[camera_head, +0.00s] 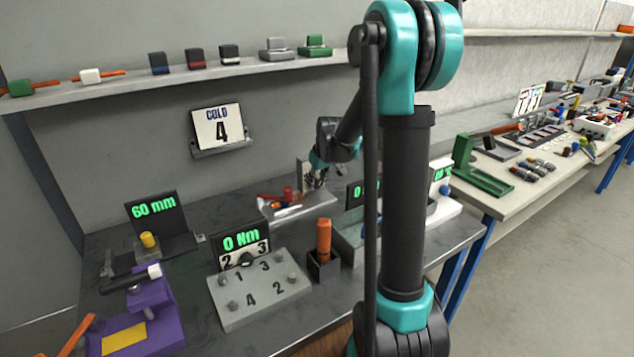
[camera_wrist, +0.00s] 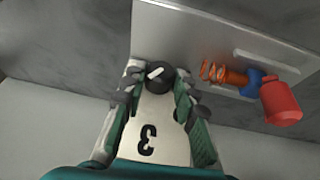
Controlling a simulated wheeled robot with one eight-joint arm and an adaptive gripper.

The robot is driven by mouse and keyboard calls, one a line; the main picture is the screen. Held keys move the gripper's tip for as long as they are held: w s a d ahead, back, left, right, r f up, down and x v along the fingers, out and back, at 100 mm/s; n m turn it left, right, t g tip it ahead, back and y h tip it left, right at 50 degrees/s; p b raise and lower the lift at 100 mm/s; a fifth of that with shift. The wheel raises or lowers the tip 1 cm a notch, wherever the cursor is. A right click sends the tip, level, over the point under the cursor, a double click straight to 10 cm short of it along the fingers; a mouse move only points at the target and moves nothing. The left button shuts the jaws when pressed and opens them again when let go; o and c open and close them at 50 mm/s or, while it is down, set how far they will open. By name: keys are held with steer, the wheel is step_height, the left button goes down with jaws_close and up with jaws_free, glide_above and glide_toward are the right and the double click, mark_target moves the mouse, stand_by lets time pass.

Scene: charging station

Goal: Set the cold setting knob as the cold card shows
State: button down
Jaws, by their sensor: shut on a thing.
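The cold card (camera_head: 218,128) on the wall rack in the head view reads COLD 4. My gripper (camera_head: 318,180) reaches down at the back of the bench, by a small pale upright plate (camera_head: 303,172). In the wrist view my gripper (camera_wrist: 158,92) is shut on a round black knob (camera_wrist: 160,81), one finger on each side. The knob has a white pointer line, slanted in the picture. A pale plate (camera_wrist: 150,125) shows an upside-down 3 between the fingers. Its other marks are hidden, so I cannot tell which number the pointer meets.
A red-capped part (camera_wrist: 282,102) with blue and orange pieces lies beside the knob on a light base (camera_head: 310,205). Left in front stand a 0 Nm display (camera_head: 241,240), a numbered bolt block (camera_head: 262,298), an orange-handled tool (camera_head: 324,238) and a purple fixture (camera_head: 140,312).

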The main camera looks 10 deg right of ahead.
steer(key=shift+w+d+m+g+y, duration=0.15)
steer(key=shift+g+y, duration=0.1)
steer(key=shift+y, duration=0.4)
steer(key=shift+s+d+m+g+y, duration=0.1)
steer(key=shift+g+y, duration=0.2)
steer(key=shift+y, duration=0.3)
steer(key=shift+w+d+m+g+y, duration=0.15)
steer(key=shift+g+y, duration=0.1)
steer(key=shift+y, duration=0.7)
steer(key=c, duration=1.2)
jaws_free()
steer(key=v, duration=1.2)
